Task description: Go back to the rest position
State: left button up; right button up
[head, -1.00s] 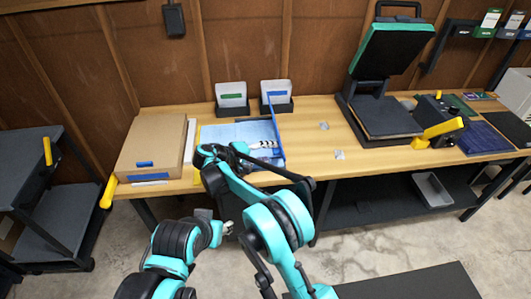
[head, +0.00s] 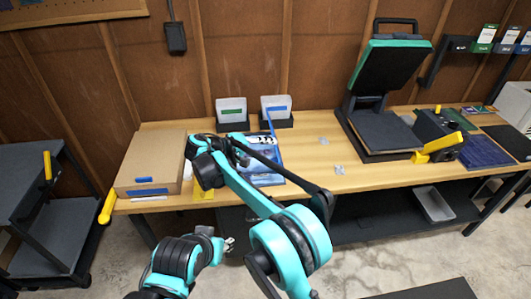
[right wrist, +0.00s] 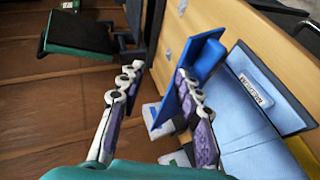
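My right gripper (head: 254,141) is raised over the left part of the workbench (head: 305,165). The right wrist view shows its two pale jointed fingers (right wrist: 158,72) spread apart, with nothing held between them. Light blue folded fabric (right wrist: 245,130) lies on the bench to the right of the fingers in that view. An upright blue panel (right wrist: 188,82) shows behind the right finger. In the head view my arm hides part of the fabric. My left gripper (head: 228,244) hangs low in front of the bench, too small to judge.
A cardboard box (head: 153,160) lies at the bench's left end. Two bins with white cards (head: 232,112) stand at the back. An open heat press (head: 382,130) and a black device with a yellow handle (head: 438,140) stand on the right. A grey cart (head: 48,215) is at left.

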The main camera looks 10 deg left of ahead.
jog(key=s+d+r+m+g+y, duration=0.1)
jog(key=s+d+r+y, duration=0.1)
jog(key=s+d, duration=0.35)
jog(key=s+d+r+g+y, duration=0.1)
jog(key=s+d, duration=0.1)
jog(key=d, duration=0.6)
jog(key=s+d+r+m+g+y, duration=0.1)
jog(key=s+d+r+y, duration=0.1)
jog(key=s+d, duration=0.35)
jog(key=s+d+f+m+y, duration=0.2)
jog(key=s+d+f, duration=0.2)
jog(key=s, duration=0.6)
jog(key=s+d+f+m+t+y, duration=0.1)
jog(key=s+d+f+y, duration=0.2)
jog(key=s, duration=0.8)
jog(key=shift+d+f+m+t, duration=0.3)
jog(key=shift+d+f+m, duration=0.1)
jog(key=shift+d+f, duration=0.45)
jog(key=shift+w+a+f, duration=0.1)
jog(key=shift+w+a, duration=0.05)
jog(key=shift+a, duration=0.05)
